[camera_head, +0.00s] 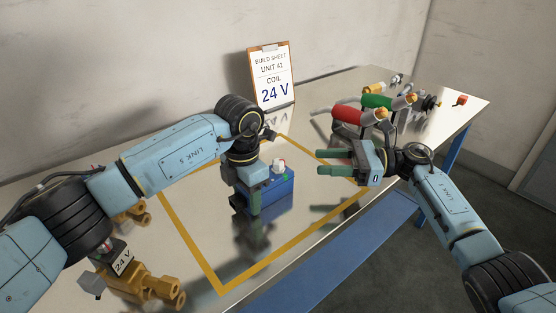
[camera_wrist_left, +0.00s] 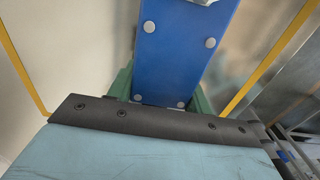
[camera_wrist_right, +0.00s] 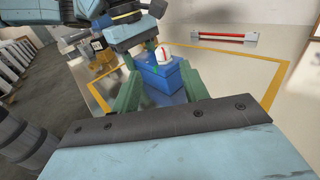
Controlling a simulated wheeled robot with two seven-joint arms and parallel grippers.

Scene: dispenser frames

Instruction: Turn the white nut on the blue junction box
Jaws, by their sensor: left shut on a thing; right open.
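The blue junction box (camera_head: 272,190) stands on the shiny table inside the yellow taped outline. Its white nut (camera_head: 278,166) is on top; it also shows in the right wrist view (camera_wrist_right: 162,53). My left gripper (camera_head: 254,203) is shut on the box, its green fingers on the box sides; the left wrist view shows the blue face (camera_wrist_left: 182,55) between them. My right gripper (camera_head: 321,175) is open and empty, to the right of the box and apart from it. In the right wrist view the box lies beyond and between its open fingers (camera_wrist_right: 158,95).
A clipboard (camera_head: 271,77) reading "COIL 24 V" stands behind. Brass valve parts (camera_head: 150,284) with a 24 V label lie front left. The table's front edge is near.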

